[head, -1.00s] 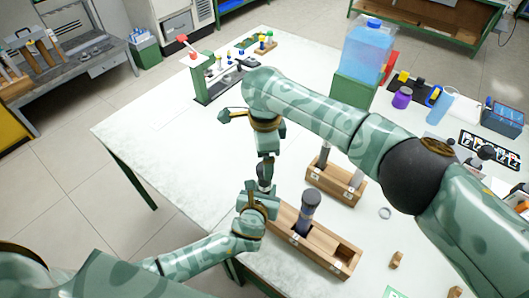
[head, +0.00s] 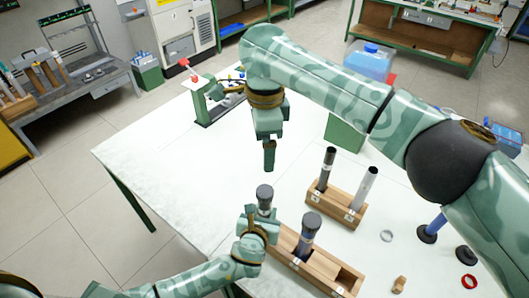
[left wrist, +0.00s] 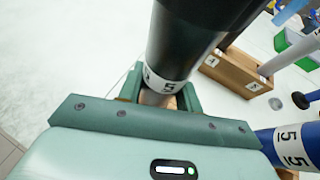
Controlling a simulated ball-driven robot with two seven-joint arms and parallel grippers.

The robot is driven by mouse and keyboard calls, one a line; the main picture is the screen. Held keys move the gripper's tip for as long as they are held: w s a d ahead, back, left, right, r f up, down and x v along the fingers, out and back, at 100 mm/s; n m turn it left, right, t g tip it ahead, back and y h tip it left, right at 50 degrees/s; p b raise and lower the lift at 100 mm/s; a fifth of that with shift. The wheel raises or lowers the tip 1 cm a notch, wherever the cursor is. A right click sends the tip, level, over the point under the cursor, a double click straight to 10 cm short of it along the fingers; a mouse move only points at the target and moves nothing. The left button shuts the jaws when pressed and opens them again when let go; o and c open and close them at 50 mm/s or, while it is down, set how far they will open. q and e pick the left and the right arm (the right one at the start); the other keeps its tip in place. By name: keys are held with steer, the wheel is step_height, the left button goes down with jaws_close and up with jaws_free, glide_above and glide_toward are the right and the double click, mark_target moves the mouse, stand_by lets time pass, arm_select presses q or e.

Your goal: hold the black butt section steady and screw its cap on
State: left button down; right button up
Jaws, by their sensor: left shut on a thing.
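The black butt section (head: 264,208) stands upright at the left end of the near wooden rack, a dark disc-like top on it. The left wrist view shows its black tube with a white "5" label (left wrist: 185,45). My left gripper (head: 256,228) is shut around it, low on the section. I cannot tell if the dark top is a separate cap or how tight it sits. My right gripper (head: 269,158) hangs just above that top, fingers down, apart from it. No held object is clear there, and its finger gap cannot be made out.
A dark section with a blue band (head: 308,232) stands in the near wooden rack (head: 345,279). A second rack (head: 337,207) behind holds a black and a grey rod. A pale ring (head: 386,236), red ring (head: 468,282) and wooden piece (head: 399,284) lie right.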

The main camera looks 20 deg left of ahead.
arm_select(q)
steer(key=c, duration=0.9)
jaws_free()
steer(key=shift+s+r, duration=0.25)
steer(key=shift+s, duration=0.2)
steer(key=p+v, duration=0.2)
steer(key=v, duration=1.3)
steer(key=shift+s, duration=0.15)
